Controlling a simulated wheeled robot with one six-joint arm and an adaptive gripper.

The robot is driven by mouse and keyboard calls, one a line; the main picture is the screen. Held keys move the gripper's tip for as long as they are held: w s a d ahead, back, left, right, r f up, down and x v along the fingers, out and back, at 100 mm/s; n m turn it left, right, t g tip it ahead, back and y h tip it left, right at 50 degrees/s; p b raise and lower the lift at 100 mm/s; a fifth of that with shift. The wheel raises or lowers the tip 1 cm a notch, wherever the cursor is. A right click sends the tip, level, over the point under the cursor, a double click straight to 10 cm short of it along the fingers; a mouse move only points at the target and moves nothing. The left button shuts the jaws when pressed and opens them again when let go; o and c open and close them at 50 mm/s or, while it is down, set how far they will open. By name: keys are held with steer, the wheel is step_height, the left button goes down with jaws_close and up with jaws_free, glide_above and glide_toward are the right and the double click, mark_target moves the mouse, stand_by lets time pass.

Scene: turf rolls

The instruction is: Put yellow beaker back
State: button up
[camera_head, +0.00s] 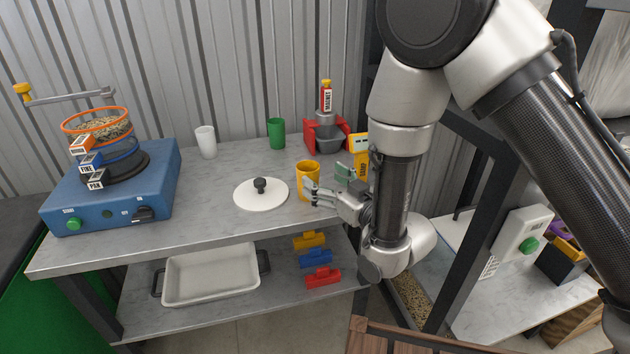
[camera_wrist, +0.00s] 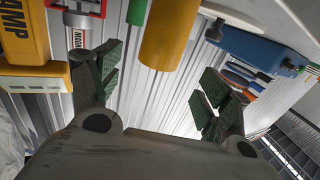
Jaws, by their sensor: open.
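The yellow beaker (camera_head: 307,178) stands upright on the grey bench top, to the right of the white lid. My gripper (camera_head: 327,180) is open just to the right of the beaker, its green-padded fingers pointing toward it. In the wrist view the yellow beaker (camera_wrist: 170,35) shows at the top, ahead of and between the spread fingers of my gripper (camera_wrist: 160,85). Nothing is held. I cannot tell whether a finger touches the beaker.
A white lid (camera_head: 261,194) with a black knob lies left of the beaker. A green beaker (camera_head: 276,134) and a white beaker (camera_head: 206,141) stand behind. A red holder with a magnet bottle (camera_head: 326,99) and a yellow clamp box (camera_head: 361,162) are close by. A blue sieve shaker (camera_head: 120,190) stands at left.

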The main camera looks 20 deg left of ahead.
mark_target(301, 163)
steer(key=x, duration=0.7)
steer(key=shift+w, duration=0.15)
steer(key=c, duration=1.3)
steer(key=shift+o, duration=0.2)
